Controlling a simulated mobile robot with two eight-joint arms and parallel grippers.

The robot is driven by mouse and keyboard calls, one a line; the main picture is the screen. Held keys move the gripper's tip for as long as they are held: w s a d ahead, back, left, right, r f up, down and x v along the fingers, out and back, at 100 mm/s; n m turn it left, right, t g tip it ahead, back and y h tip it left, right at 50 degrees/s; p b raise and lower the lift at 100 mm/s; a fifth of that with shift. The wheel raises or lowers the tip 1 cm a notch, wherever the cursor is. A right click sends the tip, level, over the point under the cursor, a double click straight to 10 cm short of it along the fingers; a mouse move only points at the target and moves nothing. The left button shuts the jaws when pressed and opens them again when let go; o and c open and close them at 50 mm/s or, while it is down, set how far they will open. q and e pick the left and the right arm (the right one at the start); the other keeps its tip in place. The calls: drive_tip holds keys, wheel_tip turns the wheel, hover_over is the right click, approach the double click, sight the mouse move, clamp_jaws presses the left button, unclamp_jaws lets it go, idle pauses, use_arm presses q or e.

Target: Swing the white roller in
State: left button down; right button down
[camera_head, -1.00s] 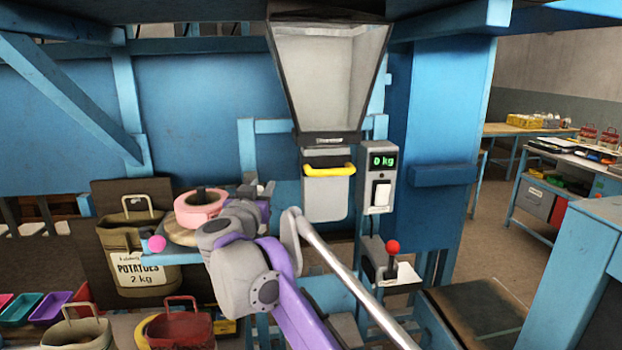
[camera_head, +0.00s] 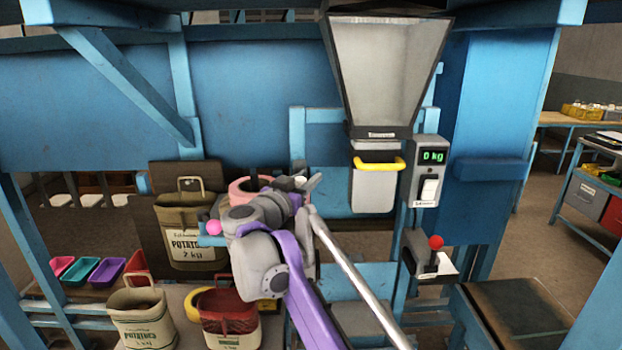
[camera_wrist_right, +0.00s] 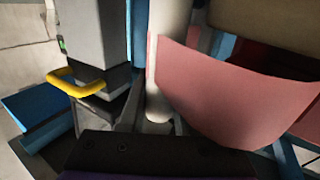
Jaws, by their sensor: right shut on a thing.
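The white roller (camera_wrist_right: 165,60) shows in the right wrist view as a pale upright cylinder, its lower end just above my gripper's dark body. In the head view only a small white bit (camera_head: 300,182) shows beside my right gripper (camera_head: 308,187), which is shut on the roller; the fingers are mostly hidden. My left gripper is not in view.
A hopper with a yellow handle (camera_head: 379,164) and a scale box (camera_head: 425,172) reading 0 kg stand to the right. A red-knobbed lever (camera_head: 436,243) is below. A potato sack (camera_head: 190,225) hangs left; more sacks (camera_head: 140,315) stand in front.

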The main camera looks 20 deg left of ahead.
drive_tip(key=c, duration=0.6)
unclamp_jaws()
drive_tip(key=shift+a, duration=0.1)
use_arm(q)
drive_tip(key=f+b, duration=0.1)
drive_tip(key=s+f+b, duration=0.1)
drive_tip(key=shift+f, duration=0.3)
use_arm(e)
drive_tip(key=s, duration=1.1)
drive_tip(key=shift+a, duration=0.25)
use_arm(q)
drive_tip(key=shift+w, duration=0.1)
use_arm(e)
drive_tip(key=shift+w, duration=0.1)
